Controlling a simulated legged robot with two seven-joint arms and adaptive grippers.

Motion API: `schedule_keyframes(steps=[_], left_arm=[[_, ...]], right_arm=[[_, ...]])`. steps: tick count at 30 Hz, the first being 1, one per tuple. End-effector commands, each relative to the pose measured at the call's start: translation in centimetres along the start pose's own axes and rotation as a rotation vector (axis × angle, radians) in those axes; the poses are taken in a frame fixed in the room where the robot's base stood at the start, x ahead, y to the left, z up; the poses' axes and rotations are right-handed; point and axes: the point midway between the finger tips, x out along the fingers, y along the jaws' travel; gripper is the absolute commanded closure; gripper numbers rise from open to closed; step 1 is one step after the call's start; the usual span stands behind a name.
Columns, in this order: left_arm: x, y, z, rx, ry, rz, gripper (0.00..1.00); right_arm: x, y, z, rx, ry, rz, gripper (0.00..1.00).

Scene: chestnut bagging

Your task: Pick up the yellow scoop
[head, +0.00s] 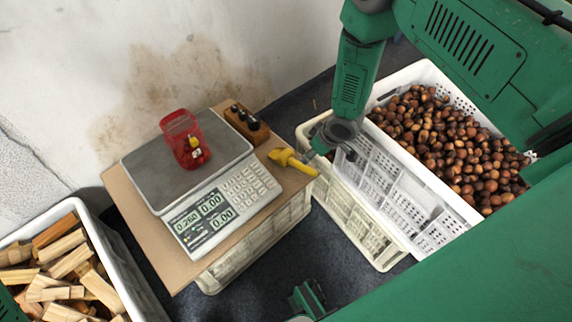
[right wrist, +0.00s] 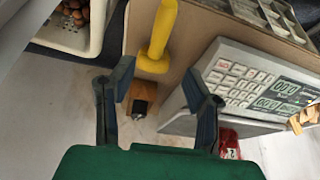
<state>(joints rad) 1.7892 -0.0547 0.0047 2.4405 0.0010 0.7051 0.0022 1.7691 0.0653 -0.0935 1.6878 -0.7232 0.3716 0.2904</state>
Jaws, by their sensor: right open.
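The yellow scoop (head: 292,160) lies on the brown board (head: 146,238), right of the scale, with its end at the board's right edge. In the right wrist view the scoop (right wrist: 158,38) stretches beyond the fingertips, roughly between them. My right gripper (head: 326,154) is just right of the scoop, open and empty. Its two fingers (right wrist: 158,76) stand apart in the right wrist view; I cannot tell if either touches the scoop. A small green part at the bottom centre looks like my left gripper (head: 308,298); its jaws are unclear.
A scale (head: 228,200) bears a red jar (head: 185,138). A wooden block with dark knobs (head: 246,124) stands behind the scoop. A white crate (head: 425,72) of chestnuts is at right, above another crate (head: 385,258). A crate of wood (head: 118,262) is lower left.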

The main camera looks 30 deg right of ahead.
Motion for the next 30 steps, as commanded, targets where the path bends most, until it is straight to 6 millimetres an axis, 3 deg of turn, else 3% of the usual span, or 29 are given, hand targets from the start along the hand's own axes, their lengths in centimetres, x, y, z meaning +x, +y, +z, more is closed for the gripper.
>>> schedule_keyframes(steps=[9, 17, 25, 30], left_arm=[[2.7, 0.0, 0.1, 0.000, 0.000, 0.000, 1.00], [3.5, 0.0, 0.2, 0.000, 0.000, 0.000, 1.00], [6.2, 0.1, 0.4, 0.000, -0.001, 0.000, 1.00], [6.7, 0.1, 0.4, 0.000, 0.000, 0.000, 1.00]], right_arm=[[6.3, 0.0, 0.2, 0.000, 0.000, -0.001, 0.57], [8.4, 0.0, 0.0, 0.000, 0.001, -0.001, 0.57], [12.2, 0.2, 0.0, 0.000, 0.000, -0.002, 0.57], [13.4, 0.3, -0.1, 0.000, 0.000, -0.001, 0.57]])
